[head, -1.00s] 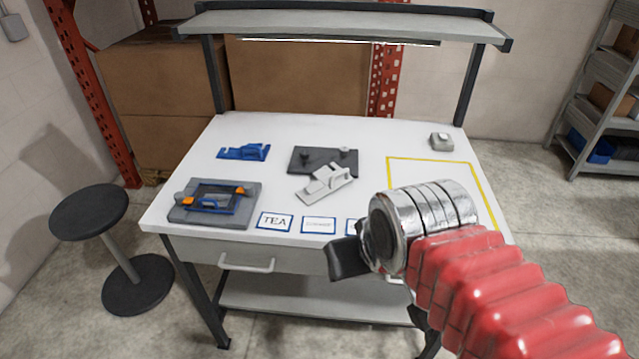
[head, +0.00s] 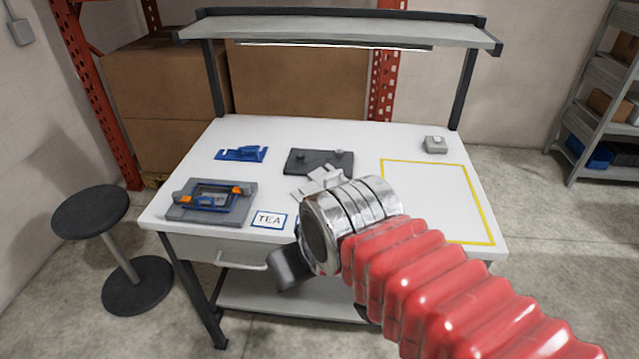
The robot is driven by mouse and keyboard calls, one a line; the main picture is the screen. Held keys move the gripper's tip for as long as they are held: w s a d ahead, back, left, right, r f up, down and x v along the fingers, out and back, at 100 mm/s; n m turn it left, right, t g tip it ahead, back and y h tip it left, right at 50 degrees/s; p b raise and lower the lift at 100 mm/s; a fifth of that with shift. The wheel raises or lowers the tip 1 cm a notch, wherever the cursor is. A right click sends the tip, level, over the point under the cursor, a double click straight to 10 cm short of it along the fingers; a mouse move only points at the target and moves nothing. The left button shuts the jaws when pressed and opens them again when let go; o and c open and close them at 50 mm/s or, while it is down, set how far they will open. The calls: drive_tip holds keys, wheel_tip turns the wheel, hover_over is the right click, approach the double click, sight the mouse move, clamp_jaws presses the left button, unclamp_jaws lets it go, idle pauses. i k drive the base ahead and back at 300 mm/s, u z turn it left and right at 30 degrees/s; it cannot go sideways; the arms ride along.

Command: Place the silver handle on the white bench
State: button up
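The white bench (head: 350,137) stands ahead, under an overhead shelf. A light grey bracket-like part (head: 318,178) lies on it at the middle, partly hidden by my arm. I cannot tell whether it is the silver handle; nothing else loose on the bench clearly looks like one. My gripper (head: 288,268) shows only as a dark finger in front of the bench's front edge, over the drawer. The wrist hides the rest, so its opening and any held thing cannot be seen.
A grey fixture (head: 245,212) with orange clamps sits front left, beside a TEA label (head: 269,220). Behind are a blue part (head: 241,154) and a dark plate (head: 297,163). The yellow-outlined area (head: 440,195) at right is empty. A stool (head: 91,212) stands left.

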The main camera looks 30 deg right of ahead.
sight(421, 196)
drive_tip(key=i, duration=1)
